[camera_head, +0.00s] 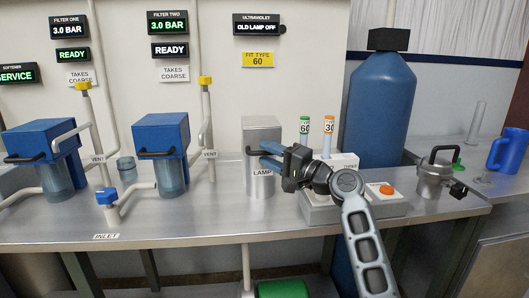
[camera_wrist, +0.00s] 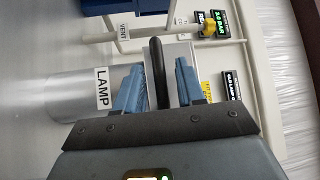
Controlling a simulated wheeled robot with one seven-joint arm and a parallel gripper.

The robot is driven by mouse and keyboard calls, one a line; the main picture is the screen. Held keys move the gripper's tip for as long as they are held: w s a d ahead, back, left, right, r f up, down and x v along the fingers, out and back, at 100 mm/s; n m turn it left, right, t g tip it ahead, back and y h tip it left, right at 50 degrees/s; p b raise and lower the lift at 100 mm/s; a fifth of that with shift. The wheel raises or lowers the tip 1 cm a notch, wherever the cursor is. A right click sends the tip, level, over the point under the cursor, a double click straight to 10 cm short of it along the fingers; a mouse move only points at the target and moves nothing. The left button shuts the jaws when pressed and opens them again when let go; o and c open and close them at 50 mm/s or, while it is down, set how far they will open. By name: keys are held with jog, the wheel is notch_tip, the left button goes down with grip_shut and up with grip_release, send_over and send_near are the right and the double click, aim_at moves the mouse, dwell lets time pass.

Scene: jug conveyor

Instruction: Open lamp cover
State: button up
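The lamp housing (camera_head: 262,185) is a grey metal cylinder labelled LAMP with a square metal cover (camera_head: 262,128) on top. It stands on the metal bench at the middle of the head view. In the wrist view the housing (camera_wrist: 75,92) lies sideways at the left. A black curved handle (camera_wrist: 157,65) on the cover shows there between my two blue fingers. My gripper (camera_head: 271,155) is at the front right of the cover. In the wrist view my gripper (camera_wrist: 159,88) is open, with gaps on both sides of the handle.
A grey stand with an orange button (camera_head: 386,190) and tubes marked 60 (camera_head: 304,125) and 30 (camera_head: 328,125) is right of the lamp. A blue tank (camera_head: 380,110) stands behind. Blue-topped filters (camera_head: 160,132) stand left. A yellow sign (camera_head: 258,60) reads FIT TYPE 60; the display (camera_head: 258,27) reads OLD LAMP OFF.

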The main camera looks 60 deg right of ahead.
jog(key=shift+w+r, duration=0.1)
jog(key=shift+w, duration=0.75)
jog(key=shift+c, duration=0.4)
grip_shut()
